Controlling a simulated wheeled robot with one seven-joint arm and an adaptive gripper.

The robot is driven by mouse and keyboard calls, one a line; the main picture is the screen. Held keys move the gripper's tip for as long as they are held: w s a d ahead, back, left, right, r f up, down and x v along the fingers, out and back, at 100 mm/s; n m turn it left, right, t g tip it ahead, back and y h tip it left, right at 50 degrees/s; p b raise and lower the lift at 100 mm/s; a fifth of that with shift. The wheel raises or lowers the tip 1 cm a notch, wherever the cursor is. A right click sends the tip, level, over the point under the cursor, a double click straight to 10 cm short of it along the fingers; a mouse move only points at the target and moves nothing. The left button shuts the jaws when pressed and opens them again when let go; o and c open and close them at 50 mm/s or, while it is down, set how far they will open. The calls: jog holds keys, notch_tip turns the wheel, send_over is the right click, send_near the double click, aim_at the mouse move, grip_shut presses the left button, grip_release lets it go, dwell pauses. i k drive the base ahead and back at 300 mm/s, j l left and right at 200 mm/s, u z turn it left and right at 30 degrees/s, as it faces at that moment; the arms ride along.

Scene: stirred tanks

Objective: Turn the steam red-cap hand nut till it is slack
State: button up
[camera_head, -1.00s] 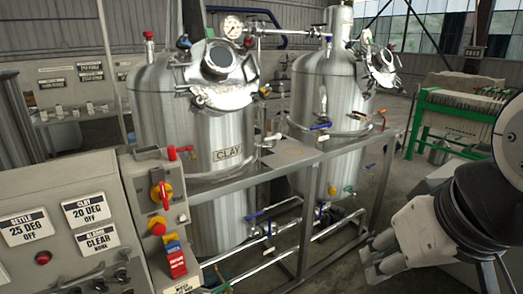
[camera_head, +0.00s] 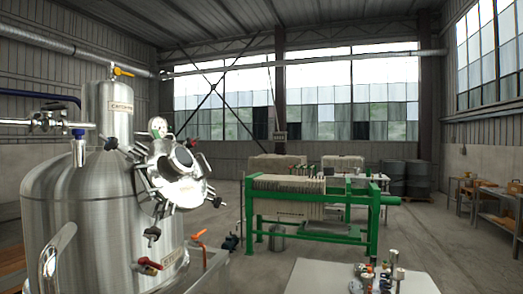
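I cannot make out a red-cap hand nut marked steam. A steel tank (camera_head: 95,215) stands at the left with a round hatch (camera_head: 180,168) tilted towards the right. Several dark hand knobs ring the hatch; one dark knob (camera_head: 151,234) hangs below it. A red-handled valve (camera_head: 148,265) sits low on the tank wall. An orange-handled valve (camera_head: 198,236) stands just right of the tank. A small gauge (camera_head: 158,127) stands above the hatch. My gripper is not in view.
A green-framed filter press (camera_head: 310,210) stands mid-floor. A pale table (camera_head: 345,280) with small fittings (camera_head: 385,275) is at the front right. Dark drums (camera_head: 408,180) and a workbench (camera_head: 490,205) are by the right wall. Open floor lies between.

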aim_at(190, 144)
jog(key=i+u, duration=0.2)
jog(key=i, duration=0.2)
jog(key=i+l+u, duration=0.1)
jog(key=i+u, duration=0.15)
jog(key=i, duration=0.2)
jog(key=i+l+u, duration=0.2)
jog(key=i, duration=0.2)
